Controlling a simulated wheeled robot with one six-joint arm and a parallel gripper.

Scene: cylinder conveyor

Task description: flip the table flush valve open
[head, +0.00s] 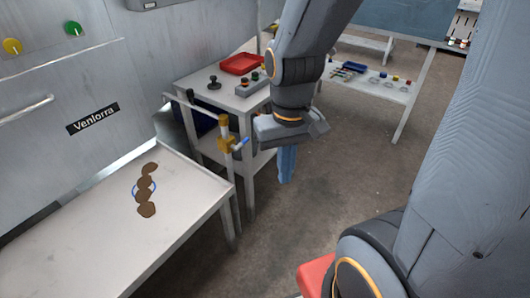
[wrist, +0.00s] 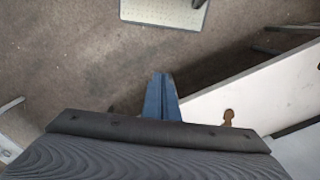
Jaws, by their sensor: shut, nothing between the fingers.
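The flush valve (head: 226,134) is a brass-coloured fitting on a pipe at the right end of the white table (head: 185,222). Its blue lever (head: 240,144) sticks out to the right and slightly up. My gripper (head: 287,178) has blue fingers pointing down, shut and empty. In the head picture it hangs to the right of the lever, with a gap between them. In the wrist view the shut fingers (wrist: 161,98) point over the floor beside the table (wrist: 255,88). I cannot make out the valve in the wrist view.
Brown patches (head: 145,190) and a blue ring mark lie on the table. A grey stand (head: 222,104) with a red tray (head: 242,64) and a button box (head: 252,84) stands behind the valve. A bench (head: 372,86) stands farther back. Floor right of the valve is clear.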

